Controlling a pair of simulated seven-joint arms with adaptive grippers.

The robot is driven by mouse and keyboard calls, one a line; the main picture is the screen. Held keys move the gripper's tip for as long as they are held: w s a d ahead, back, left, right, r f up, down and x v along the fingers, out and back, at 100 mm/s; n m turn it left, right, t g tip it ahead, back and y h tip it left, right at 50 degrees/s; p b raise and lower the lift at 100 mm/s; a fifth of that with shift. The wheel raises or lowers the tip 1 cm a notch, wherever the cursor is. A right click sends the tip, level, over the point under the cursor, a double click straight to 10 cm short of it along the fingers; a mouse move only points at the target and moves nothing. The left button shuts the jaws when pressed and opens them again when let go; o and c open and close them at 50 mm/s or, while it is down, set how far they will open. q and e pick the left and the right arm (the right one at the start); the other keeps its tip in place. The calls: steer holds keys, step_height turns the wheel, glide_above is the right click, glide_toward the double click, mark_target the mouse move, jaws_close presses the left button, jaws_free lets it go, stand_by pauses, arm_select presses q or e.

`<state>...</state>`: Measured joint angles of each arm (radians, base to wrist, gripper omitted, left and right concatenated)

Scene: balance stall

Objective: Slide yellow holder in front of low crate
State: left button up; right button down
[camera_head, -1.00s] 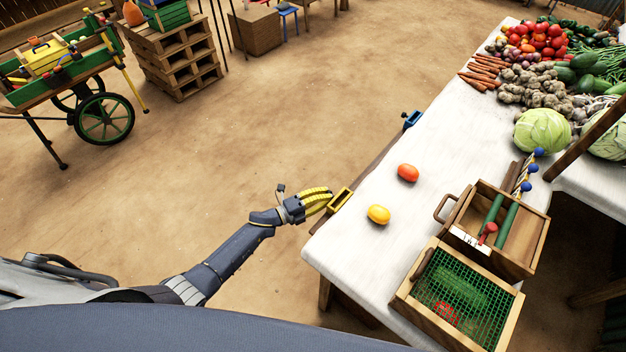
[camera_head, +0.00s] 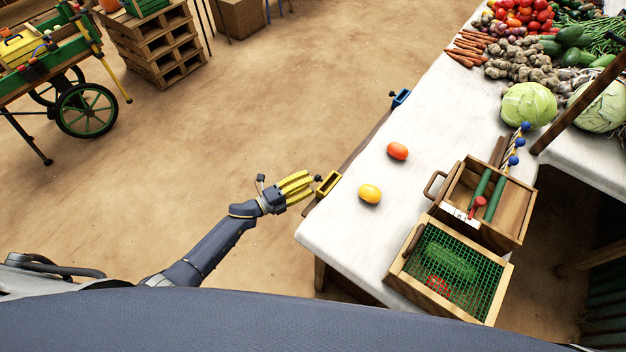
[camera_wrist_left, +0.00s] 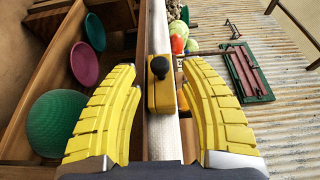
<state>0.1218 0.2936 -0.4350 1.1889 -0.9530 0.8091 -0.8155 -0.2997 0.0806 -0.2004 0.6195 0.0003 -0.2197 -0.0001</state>
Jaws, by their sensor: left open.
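The yellow holder (camera_head: 328,184) is a small open yellow frame at the left edge of the white table, by the wooden rail. It has a black knob and shows in the left wrist view as a yellow block (camera_wrist_left: 163,97). My left gripper (camera_head: 311,184) is open just left of it. In the left wrist view its yellow fingers (camera_wrist_left: 158,72) stand on either side of the holder, with gaps visible. Two wooden crates stand on the table: one under green mesh (camera_head: 394,275), one with green tubes (camera_head: 520,238). I cannot tell which is the low one. My right gripper is out of view.
A blue holder (camera_head: 400,98) sits farther along the same table edge. An orange-red fruit (camera_head: 397,151) and a yellow one (camera_head: 370,193) lie on the white table (camera_head: 340,225). Vegetables fill the far end. Open dirt floor lies left of the table.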

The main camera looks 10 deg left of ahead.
arm_select(q)
steer(key=v, duration=0.9)
steer(key=shift+a, duration=0.1)
